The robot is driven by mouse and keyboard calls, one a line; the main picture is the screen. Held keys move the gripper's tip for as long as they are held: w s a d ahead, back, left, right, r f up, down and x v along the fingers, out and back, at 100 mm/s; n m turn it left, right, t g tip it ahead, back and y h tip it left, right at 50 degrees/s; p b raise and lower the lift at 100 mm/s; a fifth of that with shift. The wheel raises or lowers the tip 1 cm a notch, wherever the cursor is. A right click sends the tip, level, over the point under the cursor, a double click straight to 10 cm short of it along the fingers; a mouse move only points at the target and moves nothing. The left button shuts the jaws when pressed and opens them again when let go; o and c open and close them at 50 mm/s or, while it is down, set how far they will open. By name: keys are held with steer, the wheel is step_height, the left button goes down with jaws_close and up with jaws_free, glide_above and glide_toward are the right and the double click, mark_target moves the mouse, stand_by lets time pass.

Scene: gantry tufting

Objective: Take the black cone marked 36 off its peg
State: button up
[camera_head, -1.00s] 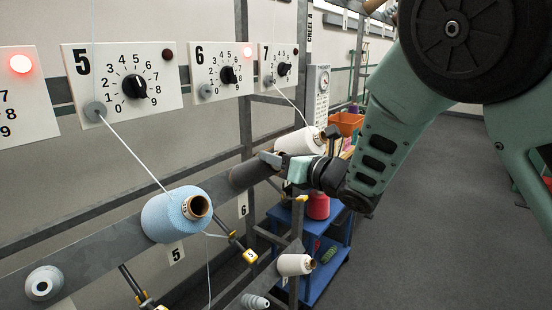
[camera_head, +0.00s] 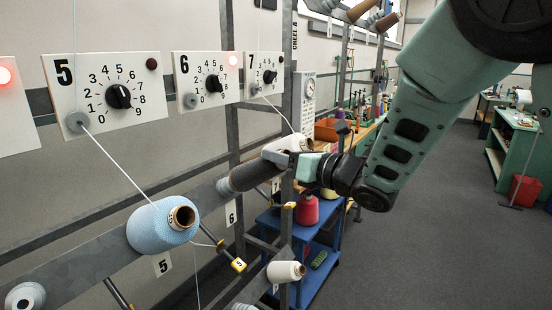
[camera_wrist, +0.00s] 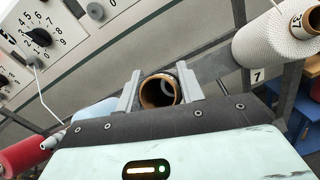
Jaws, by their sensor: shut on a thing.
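The black cone (camera_head: 250,175) is at position 6 on the rail, between the light blue cone (camera_head: 160,224) and a white cone (camera_head: 290,146). A grey peg base (camera_head: 223,187) shows at its wall-side end, beside the rail. My gripper (camera_head: 284,160) is shut on the cone's front end. In the wrist view the jaws (camera_wrist: 161,92) stand on both sides of its brown tube mouth (camera_wrist: 157,91), with something pale inside the tube. Most of the cone's body is hidden there by the gripper. I cannot read the number 36.
Dial panels 5 (camera_head: 108,95), 6 (camera_head: 207,78) and 7 (camera_head: 264,74) hang above the rail, and panel 6 has a lit red lamp. A thread runs down to the blue cone. A blue cart (camera_head: 325,262) stands beyond. The grey floor at right is open.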

steer(key=s+d+r, duration=0.3)
steer(key=d+r, duration=0.1)
steer(key=shift+s+d+r+p, duration=0.15)
steer(key=shift+s+d+p, duration=0.2)
steer(key=shift+p, duration=0.1)
stand_by(0.6)
